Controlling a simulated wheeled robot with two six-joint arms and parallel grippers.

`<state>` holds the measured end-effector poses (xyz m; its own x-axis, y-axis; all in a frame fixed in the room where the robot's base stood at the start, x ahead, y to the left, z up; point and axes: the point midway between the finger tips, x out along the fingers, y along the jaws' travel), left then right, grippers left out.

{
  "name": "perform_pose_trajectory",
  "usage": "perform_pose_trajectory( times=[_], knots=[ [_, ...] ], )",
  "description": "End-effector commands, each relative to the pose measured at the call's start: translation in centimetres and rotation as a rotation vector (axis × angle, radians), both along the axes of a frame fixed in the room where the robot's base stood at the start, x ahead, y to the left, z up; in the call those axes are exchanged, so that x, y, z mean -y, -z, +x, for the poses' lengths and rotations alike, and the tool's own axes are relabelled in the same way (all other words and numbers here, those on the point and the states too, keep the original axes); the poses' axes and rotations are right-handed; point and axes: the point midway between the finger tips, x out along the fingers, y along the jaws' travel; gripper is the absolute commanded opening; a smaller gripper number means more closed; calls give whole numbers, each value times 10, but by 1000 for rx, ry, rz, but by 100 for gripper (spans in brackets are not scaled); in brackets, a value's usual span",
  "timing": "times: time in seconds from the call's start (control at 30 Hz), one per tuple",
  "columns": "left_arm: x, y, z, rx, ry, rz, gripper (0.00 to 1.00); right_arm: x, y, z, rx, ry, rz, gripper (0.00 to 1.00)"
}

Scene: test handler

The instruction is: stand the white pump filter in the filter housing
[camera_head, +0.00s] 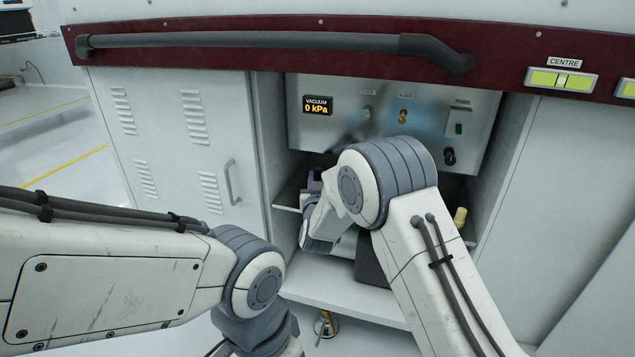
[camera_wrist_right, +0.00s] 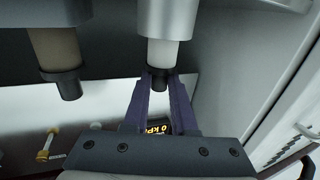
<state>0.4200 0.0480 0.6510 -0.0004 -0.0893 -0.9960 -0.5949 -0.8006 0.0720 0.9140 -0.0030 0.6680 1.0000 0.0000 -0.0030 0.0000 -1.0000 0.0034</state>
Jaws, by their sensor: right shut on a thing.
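In the right wrist view, which looks upside down against the head view, the white pump filter (camera_wrist_right: 163,52) has a black end cap. My right gripper (camera_wrist_right: 159,76) is shut on that cap with its purple fingers. The filter's other end goes out of sight at the rim of a silver cylindrical housing (camera_wrist_right: 167,18); I cannot tell how deep it sits. In the head view, my right arm hides the filter and housing. My left gripper is out of view below.
A brownish filter (camera_wrist_right: 56,50) with a black cap stands beside the white one. A steel panel (camera_head: 345,128) with a display reading 0 kPa (camera_head: 317,105) is above the bay. A cream-yellow piece (camera_head: 460,217) stands at the bay's right. A grey cabinet door (camera_head: 165,140) is at left.

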Motion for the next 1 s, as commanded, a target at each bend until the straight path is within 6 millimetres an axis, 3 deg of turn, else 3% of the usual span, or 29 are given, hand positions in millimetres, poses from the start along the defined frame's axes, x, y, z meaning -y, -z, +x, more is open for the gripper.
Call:
perform_pose_trajectory(
  times=[0.27,0.3,0.37,0.4,0.77,1.0],
  knots=[
    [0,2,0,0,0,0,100,0,2,0,1,0,0,0],
    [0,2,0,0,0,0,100,0,2,0,1,0,0,29],
    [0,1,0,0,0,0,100,0,1,0,1,0,0,52],
    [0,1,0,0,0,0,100,0,1,0,0,0,0,55],
    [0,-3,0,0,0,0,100,0,-4,0,1,0,0,55],
    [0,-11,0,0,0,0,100,-1,-4,-38,-2,-2,-2,55]
  ],
)
